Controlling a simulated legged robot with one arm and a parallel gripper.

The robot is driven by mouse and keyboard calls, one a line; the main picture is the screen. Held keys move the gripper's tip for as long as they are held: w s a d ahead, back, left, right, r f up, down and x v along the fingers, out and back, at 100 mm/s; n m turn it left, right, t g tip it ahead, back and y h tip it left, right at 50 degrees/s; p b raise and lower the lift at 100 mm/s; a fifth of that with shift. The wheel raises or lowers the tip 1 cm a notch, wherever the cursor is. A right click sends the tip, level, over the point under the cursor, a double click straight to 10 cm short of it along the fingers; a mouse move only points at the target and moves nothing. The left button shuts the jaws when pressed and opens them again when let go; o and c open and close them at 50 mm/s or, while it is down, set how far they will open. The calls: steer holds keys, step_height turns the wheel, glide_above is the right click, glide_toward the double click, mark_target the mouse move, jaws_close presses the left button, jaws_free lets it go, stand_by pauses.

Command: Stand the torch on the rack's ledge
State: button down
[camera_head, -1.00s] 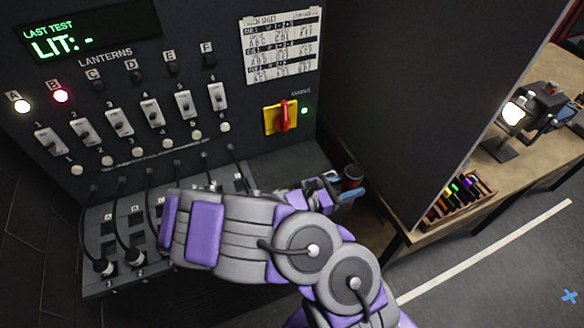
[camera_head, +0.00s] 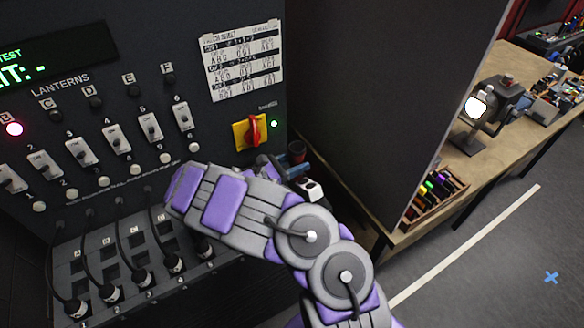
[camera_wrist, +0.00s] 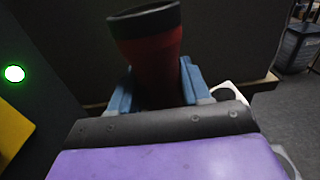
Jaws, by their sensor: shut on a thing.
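The torch is a red cylinder with a wide black rim; it shows large in the wrist view (camera_wrist: 155,55) and small in the head view (camera_head: 296,150). My gripper (camera_wrist: 155,88) is shut on it, with blue fingers on both sides. It stands nearly upright in the wrist view, its lower end hidden by the gripper. The dark rack (camera_head: 215,120) carries switches and a lit display. Its ledge (camera_head: 110,262), with plugs and cables, juts out below the switches; my arm hides its right part.
A red-and-yellow rotary switch (camera_head: 250,131) and a green light (camera_head: 274,124) sit close to the gripper. A dark partition (camera_head: 390,90) stands to the right. Beyond it is a wooden bench (camera_head: 450,160) with a lit lamp (camera_head: 477,107). Floor is clear at lower right.

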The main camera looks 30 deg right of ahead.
steer(key=w+f, duration=0.1)
steer(key=f, duration=0.2)
steer(key=w+f+b, duration=0.1)
steer(key=shift+w+a+f, duration=0.15)
steer(key=shift+w, duration=0.2)
steer(key=c, duration=0.5)
jaws_free()
